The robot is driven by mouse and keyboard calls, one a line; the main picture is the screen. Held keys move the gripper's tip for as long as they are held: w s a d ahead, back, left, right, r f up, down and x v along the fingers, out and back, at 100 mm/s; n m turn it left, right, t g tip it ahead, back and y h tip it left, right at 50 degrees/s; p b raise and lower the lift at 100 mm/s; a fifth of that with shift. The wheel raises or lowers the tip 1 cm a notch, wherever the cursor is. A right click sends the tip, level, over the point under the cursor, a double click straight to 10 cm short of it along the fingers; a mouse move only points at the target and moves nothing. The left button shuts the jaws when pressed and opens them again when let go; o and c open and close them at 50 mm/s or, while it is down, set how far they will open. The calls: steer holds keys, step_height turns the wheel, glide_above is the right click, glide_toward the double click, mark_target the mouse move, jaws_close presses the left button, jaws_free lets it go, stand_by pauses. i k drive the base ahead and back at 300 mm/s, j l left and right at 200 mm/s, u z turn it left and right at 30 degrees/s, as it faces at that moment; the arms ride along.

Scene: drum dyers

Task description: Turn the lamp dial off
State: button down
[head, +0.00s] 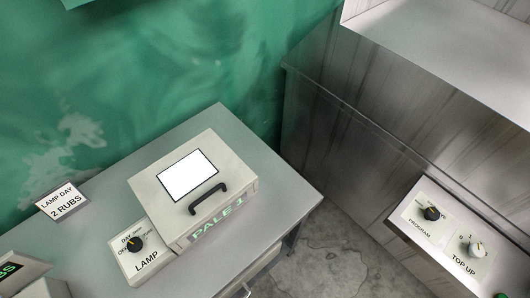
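The lamp dial (135,244) is a small black knob on a cream control box marked LAMP (147,264), at the front of a grey table in the head view. Printed words ring the knob, with OFF at its left and DAY at its upper left. A small light mark shows on the knob, but it is too small to tell surely which word it points at. The box sits against a cream lidded cabinet (150,185) with a bright white window, a black handle and green lettering reading PALE 1. My gripper is not in view.
A card (62,198) reading LAMP DAY 2 RUBS stands at the table's left edge. A device with green digits (12,268) is at the lower left. A steel machine at right bears PROGRAM (431,213) and TOP UP (477,249) knobs. Bare floor (335,255) separates it from the table.

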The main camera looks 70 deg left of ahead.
mark_target(135, 244)
steer(key=u, duration=3.85)
steer(key=i+j+z, duration=0.25)
steer(key=i+j, duration=0.1)
steer(key=j, duration=0.1)
